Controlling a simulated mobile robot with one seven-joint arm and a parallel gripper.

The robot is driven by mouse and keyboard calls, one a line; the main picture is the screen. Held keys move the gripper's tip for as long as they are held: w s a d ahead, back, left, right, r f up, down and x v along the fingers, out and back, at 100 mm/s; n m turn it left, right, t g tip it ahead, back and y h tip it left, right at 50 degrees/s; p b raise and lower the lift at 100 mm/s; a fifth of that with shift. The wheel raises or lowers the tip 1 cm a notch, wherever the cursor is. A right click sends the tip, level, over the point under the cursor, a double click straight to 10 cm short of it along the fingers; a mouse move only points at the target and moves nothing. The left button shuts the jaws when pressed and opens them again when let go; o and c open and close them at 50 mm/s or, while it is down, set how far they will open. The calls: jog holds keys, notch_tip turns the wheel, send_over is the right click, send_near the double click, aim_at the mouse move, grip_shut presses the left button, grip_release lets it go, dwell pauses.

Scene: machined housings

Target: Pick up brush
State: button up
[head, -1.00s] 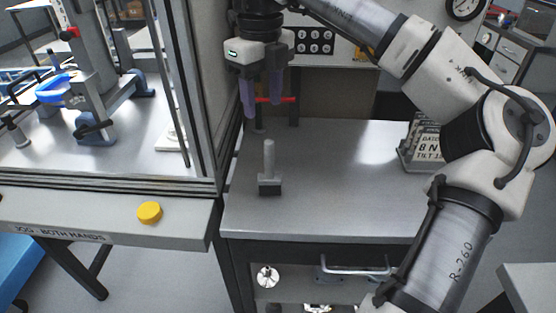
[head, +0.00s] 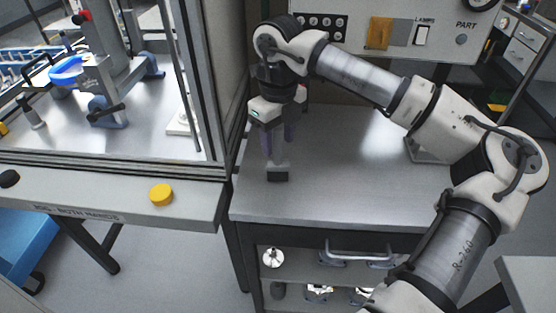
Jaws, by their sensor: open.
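The brush (head: 278,171) stands upright on the grey metal bench top (head: 335,190), near its left side. It has a grey block with a dark base at the bottom. In the earlier view a thin grey handle rises from it. My gripper (head: 278,150) is open and points down, with its purple fingers around or just in front of the handle. The fingers and the gripper body hide most of the handle. I cannot tell whether a finger touches it.
A glazed machine enclosure (head: 195,90) stands close on the left, with a yellow button (head: 161,195) on its front ledge. The bench top is clear to the right of the brush.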

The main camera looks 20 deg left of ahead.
jog(key=shift+f, duration=0.75)
grip_shut()
jog(key=shift+r, duration=0.1)
